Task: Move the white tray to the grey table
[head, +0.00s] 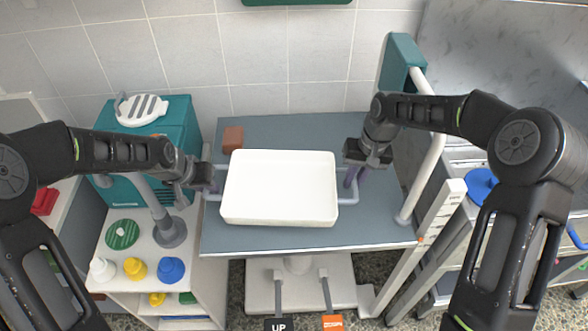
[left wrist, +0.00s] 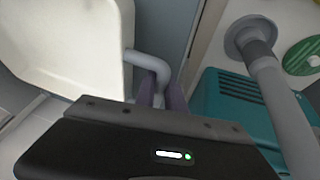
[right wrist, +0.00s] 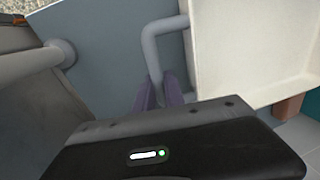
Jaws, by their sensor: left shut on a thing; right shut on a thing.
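The white tray (head: 280,188) is an empty, shallow rectangular tray with a grey handle at each short end. It is over the grey table (head: 300,131); I cannot tell whether it touches the top. My left gripper (head: 210,186) is shut on the tray's left handle, which shows between the purple fingers in the left wrist view (left wrist: 160,92). My right gripper (head: 351,178) is shut on the right handle, which shows in the right wrist view (right wrist: 160,90). The tray looks about level.
A brown block (head: 232,138) lies on the table behind the tray's left corner. A white rail (head: 428,150) rises at the table's right edge, with a cart (head: 470,215) beyond.

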